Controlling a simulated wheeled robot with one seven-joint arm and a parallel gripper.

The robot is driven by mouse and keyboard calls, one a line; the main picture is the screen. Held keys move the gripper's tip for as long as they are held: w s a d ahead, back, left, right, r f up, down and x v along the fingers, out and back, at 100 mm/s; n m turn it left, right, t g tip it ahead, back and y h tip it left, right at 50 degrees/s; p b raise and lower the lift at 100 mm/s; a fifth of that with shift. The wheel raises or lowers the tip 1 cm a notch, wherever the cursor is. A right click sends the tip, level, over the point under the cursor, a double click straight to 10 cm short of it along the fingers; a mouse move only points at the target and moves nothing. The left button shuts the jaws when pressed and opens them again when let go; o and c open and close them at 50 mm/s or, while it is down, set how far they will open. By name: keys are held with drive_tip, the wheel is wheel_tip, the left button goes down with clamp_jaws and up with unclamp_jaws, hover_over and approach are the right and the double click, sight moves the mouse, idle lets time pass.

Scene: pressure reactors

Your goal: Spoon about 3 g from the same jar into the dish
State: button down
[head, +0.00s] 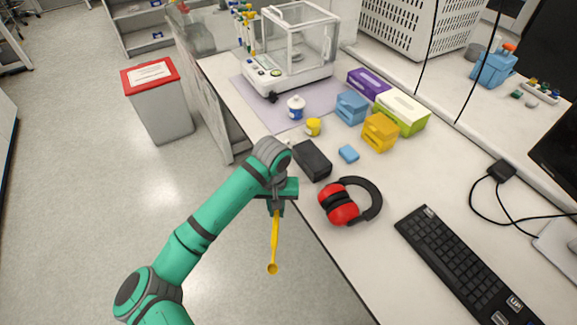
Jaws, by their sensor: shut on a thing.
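My gripper (276,207) is shut on a yellow spoon (274,245). The spoon hangs down with its small round bowl lowest, beyond the bench's near edge and over the floor. The spoon's contents are too small to tell.
A red-lidded bin (158,100) stands on the floor.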

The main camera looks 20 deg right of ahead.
drive_tip(key=w+f+n, duration=0.3)
drive_tip(key=w+n, duration=0.2)
drive_tip(key=n, duration=0.1)
drive_tip(key=shift+d+f, duration=0.25)
drive_tip(key=shift+f, duration=0.05)
drive_tip(key=shift+a, duration=0.1)
